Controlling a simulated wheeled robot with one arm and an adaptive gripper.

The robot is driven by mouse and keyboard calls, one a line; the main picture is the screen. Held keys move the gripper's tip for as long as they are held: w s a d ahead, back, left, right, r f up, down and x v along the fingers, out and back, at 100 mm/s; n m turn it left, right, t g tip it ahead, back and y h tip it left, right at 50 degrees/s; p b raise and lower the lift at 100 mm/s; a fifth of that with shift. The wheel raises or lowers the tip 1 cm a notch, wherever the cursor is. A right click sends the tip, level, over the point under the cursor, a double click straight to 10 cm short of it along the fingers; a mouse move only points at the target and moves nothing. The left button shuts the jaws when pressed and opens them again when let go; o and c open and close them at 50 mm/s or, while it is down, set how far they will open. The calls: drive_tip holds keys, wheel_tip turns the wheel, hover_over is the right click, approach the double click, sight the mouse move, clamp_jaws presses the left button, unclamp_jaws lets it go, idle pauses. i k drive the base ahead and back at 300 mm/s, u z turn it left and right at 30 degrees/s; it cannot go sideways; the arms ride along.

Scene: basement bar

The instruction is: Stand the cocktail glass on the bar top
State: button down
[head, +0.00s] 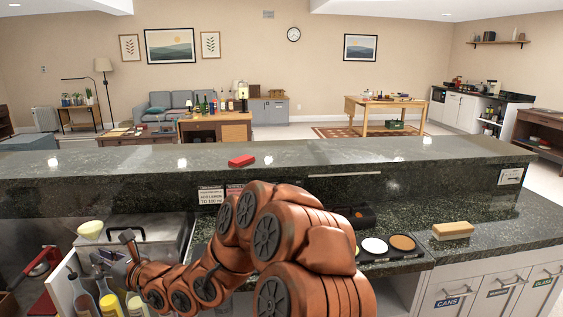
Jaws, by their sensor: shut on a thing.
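The cocktail glass (90,229) shows as a pale yellow-green bowl at the left in the head view. It is above the lower work area, in front of a steel lid. My gripper (99,262) is at the far left end of my arm, just below the bowl. It appears shut on the glass, but the stem and the exact grip are too small and covered to make out. The bar top (350,152) is the raised dark granite ledge running across the view, beyond and above my gripper. The glass is apart from it.
A red block (241,161) lies on the bar top; the ledge to its right is clear. Several bottles (108,304) stand in a rack below my gripper. A steel-lidded unit (150,232) is behind. A garnish tray (388,256) and a yellow sponge (452,230) are on the lower counter.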

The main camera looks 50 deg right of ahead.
sight(286, 160)
drive_tip(key=z, duration=0.95)
